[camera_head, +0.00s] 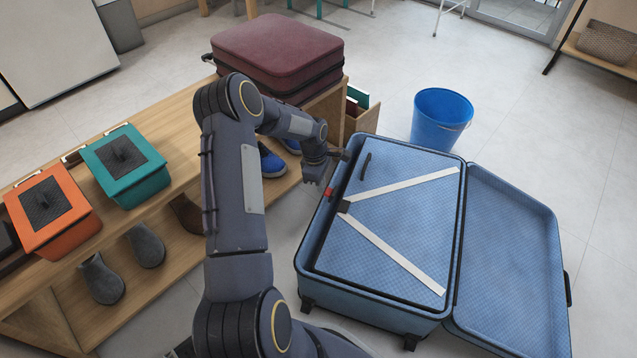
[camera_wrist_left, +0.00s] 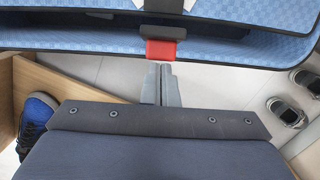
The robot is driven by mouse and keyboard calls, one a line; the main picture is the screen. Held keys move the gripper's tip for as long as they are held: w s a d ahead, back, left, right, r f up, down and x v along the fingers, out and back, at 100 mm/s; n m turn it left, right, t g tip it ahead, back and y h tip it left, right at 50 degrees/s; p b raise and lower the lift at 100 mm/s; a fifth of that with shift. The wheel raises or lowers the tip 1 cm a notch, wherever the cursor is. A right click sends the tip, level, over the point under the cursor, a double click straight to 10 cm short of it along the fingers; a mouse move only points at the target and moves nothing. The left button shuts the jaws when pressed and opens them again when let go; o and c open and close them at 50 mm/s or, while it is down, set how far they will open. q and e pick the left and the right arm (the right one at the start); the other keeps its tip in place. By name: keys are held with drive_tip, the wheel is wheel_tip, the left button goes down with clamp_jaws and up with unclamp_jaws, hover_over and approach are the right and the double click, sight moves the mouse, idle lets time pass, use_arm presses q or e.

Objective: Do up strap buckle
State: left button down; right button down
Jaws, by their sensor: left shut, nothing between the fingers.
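An open blue suitcase (camera_head: 318,262) stands on the floor at the right. Two pale straps (camera_head: 400,188) form a V across its packed half and meet at a dark buckle piece (camera_head: 344,207) near the left edge. A small red buckle part (camera_head: 329,191) sits at that edge. In the left wrist view the red part (camera_wrist_left: 161,50) shows just beyond my fingertips, below the dark piece (camera_wrist_left: 162,31). My left gripper (camera_wrist_left: 161,70) is shut and empty, its tips close to the red part; contact cannot be told. My right gripper is out of view.
A wooden bench (camera_head: 175,110) with orange (camera_head: 48,215) and teal (camera_head: 128,170) boxes, shoes and a maroon suitcase (camera_head: 280,50) stands left of the blue one. A blue bucket (camera_head: 440,118) stands behind it. The lid (camera_head: 510,265) lies open at the right.

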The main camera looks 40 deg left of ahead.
sight(330, 192)
use_arm(q)
drive_tip(key=shift+w+d+r, duration=0.1)
drive_tip(key=shift+d+r, duration=0.1)
drive_tip(key=shift+d, duration=0.1)
drive_tip(key=shift+w+d+r+y, duration=0.15)
drive_tip(key=shift+w+d+y, duration=0.1)
drive_tip(key=shift+d+y, duration=0.55)
drive_tip(key=shift+w+d+g+y, duration=0.2)
drive_tip(key=shift+d+g+y, duration=0.3)
drive_tip(key=shift+y, duration=0.4)
drive_tip(key=shift+w+d+f, duration=0.15)
drive_tip(key=shift+d, duration=0.4)
drive_tip(key=shift+w+d+f, duration=0.1)
drive_tip(key=shift+w+d, duration=0.05)
drive_tip(key=shift+d, duration=0.4)
drive_tip(key=shift+r, duration=0.1)
drive_tip(key=shift+r+p, duration=0.65)
drive_tip(key=shift+r, duration=0.1)
